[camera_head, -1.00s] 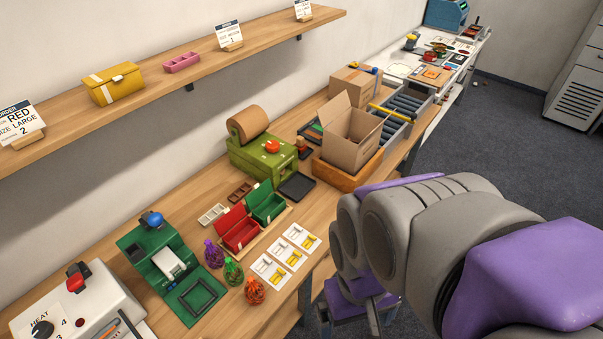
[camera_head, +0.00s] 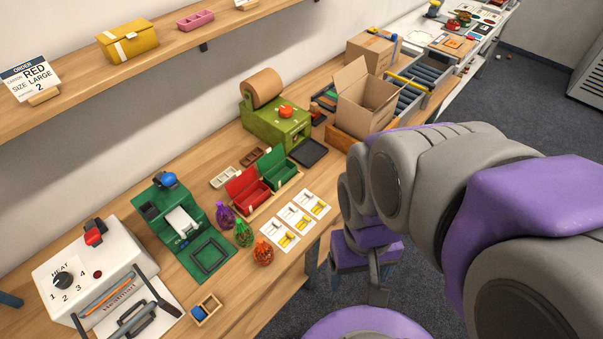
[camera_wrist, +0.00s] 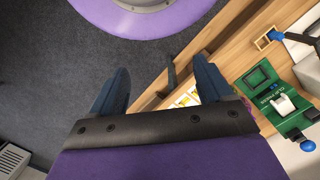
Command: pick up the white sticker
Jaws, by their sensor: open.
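A white strip (camera_head: 181,222), which may be the white sticker, lies on the green device (camera_head: 205,262) on the workbench. The green device also shows at the right of the wrist view (camera_wrist: 262,104), with its white strip (camera_wrist: 281,104). Several white cards (camera_head: 291,216) with pale and yellow marks lie further right on the bench; I cannot tell whether one counts as the sticker. My gripper (camera_wrist: 162,66) is open and empty in the wrist view, over the floor beside the bench edge. It is well apart from the strip. In the head view its fingers are not clear.
Purple, green and orange bundles (camera_head: 243,233) stand between the green device and the cards. A white heat machine (camera_head: 95,275) and a small wooden tray (camera_head: 213,309) are near the front left. Red and green boxes, a green roll machine (camera_head: 275,128) and an open carton (camera_head: 365,105) stand behind.

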